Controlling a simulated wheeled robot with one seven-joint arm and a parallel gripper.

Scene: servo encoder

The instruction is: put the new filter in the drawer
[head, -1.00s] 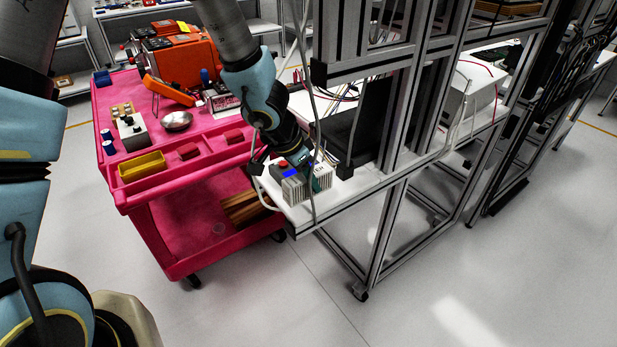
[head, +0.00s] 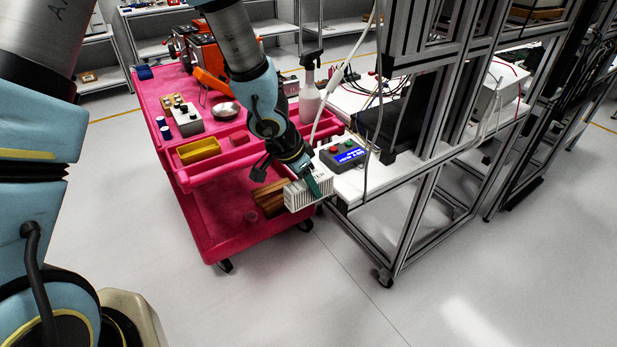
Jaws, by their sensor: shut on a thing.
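A white ribbed box (head: 302,198), which looks like the filter, shows part of a dark label on its top. My gripper (head: 309,180) points down and is shut on it. The box is held just off the front left corner of the white bench (head: 372,183), over the gap beside the pink cart. The jaws and arm hide part of its top. I cannot make out a drawer in this view.
A device with a blue screen (head: 348,154) lies on the bench close right of the box. A spray bottle (head: 310,100) stands behind. The pink cart (head: 215,180) carries a yellow bin (head: 198,150). Metal frame posts and a hanging white cable are near. Floor in front is clear.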

